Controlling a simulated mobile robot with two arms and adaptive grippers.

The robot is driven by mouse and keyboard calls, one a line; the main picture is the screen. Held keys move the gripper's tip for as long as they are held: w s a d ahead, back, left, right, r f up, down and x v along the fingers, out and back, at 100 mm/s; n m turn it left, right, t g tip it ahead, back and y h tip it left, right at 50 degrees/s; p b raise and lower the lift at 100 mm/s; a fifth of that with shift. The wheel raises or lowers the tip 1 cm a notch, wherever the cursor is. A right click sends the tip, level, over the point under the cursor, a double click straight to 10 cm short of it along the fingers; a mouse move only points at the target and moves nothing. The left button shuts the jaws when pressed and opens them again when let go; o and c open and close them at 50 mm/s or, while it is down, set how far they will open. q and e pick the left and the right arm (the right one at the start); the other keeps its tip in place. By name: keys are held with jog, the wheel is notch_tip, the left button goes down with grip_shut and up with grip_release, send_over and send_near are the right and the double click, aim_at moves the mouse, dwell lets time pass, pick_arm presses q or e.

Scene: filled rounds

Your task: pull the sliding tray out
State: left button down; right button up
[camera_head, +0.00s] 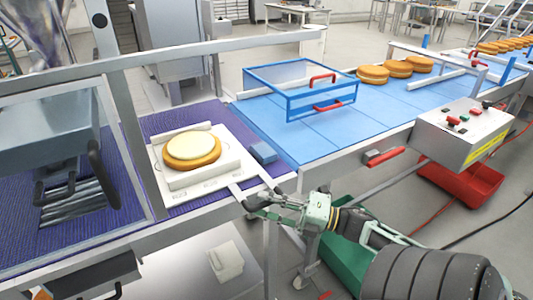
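The sliding tray (211,187) is a white, flat, square plate on the purple belt, left of the picture's middle. A round cake layer with pale filling on top (192,149) sits on it. A pale bar handle (236,188) sticks out from the tray's front right side, over the front rail. My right gripper (257,203) reaches in from the right, with its fingers at the outer end of this handle. The fingers overlap the bar, and whether they are closed around it is unclear. My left gripper is not in view.
A blue-framed guard with red handles (321,107) stands over the blue belt (345,137). A small blue block (263,152) lies right of the tray. A control box (463,133) stands at right. Several round cakes (397,68) sit farther back. A clear-sided machine (62,130) stands at left.

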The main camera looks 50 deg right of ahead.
jog(key=shift+o, duration=0.4)
jog(key=shift+a, duration=0.1)
jog(key=v, duration=1.2)
